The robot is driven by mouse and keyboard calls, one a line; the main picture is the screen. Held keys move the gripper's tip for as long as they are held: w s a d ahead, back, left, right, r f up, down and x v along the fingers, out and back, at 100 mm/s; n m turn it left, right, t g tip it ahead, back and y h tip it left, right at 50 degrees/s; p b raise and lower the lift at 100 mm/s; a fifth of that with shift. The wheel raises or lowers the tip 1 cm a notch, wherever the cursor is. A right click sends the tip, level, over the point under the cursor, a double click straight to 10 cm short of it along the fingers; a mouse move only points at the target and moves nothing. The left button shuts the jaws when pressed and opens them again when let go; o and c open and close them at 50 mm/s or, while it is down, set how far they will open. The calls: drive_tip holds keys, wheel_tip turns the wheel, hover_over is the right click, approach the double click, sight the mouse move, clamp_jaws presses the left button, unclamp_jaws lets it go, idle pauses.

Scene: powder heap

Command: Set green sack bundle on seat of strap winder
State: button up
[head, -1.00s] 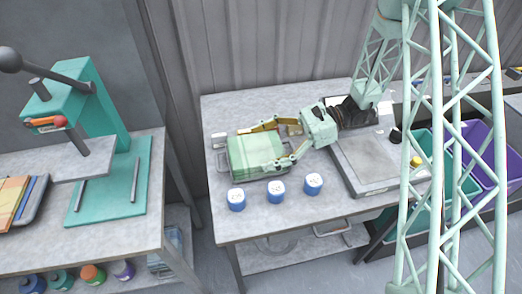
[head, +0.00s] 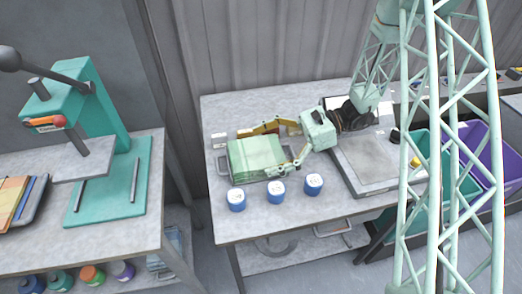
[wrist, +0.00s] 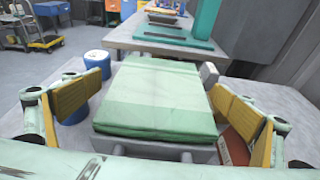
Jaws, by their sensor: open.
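The green sack bundle (head: 257,158) is a flat folded stack lying on a low grey support on the middle table. In the wrist view the bundle (wrist: 160,95) fills the centre. My gripper (head: 256,152) is open, with one finger along the bundle's far side and one along its near side. In the wrist view, yellow finger pads stand left and right of the bundle with gaps visible. I cannot tell for certain which thing is the strap winder; a teal lever machine (head: 105,110) with a grey plate stands on the left bench.
Several blue-and-white pots, one of them (head: 276,194), stand close in front of the bundle. A flat grey plate device (head: 372,160) lies to its right. Teal (head: 470,190) and purple (head: 478,150) bins are at the right. A gap separates the two tables.

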drive_tip(key=shift+r, duration=0.2)
drive_tip(key=shift+p+v, duration=0.9)
drive_tip(key=shift+v, duration=5.1)
drive_tip(key=shift+s+a+r+n, duration=0.1)
drive_tip(key=shift+s+r+n, duration=0.2)
drive_tip(key=shift+r, duration=0.3)
drive_tip(key=s+r+n+g+h, duration=0.1)
drive_tip(key=s+r+n+h, duration=0.35)
drive_tip(key=s+r, duration=0.55)
drive_tip(key=s+d+r+n+t+h, duration=0.4)
drive_tip(key=s+r+n+h, duration=0.1)
drive_tip(key=s+r, duration=0.5)
drive_tip(key=s+d+r+n+t+h, duration=0.4)
drive_tip(key=s+r, duration=0.6)
drive_tip(key=s, duration=0.4)
drive_tip(key=shift+s+d+r+n+h, duration=0.15)
drive_tip(key=shift+s+d+n+h, duration=0.25)
drive_tip(key=shift+d+n, duration=0.35)
drive_tip(key=shift+o, duration=0.4)
drive_tip(key=shift+w+a, duration=0.1)
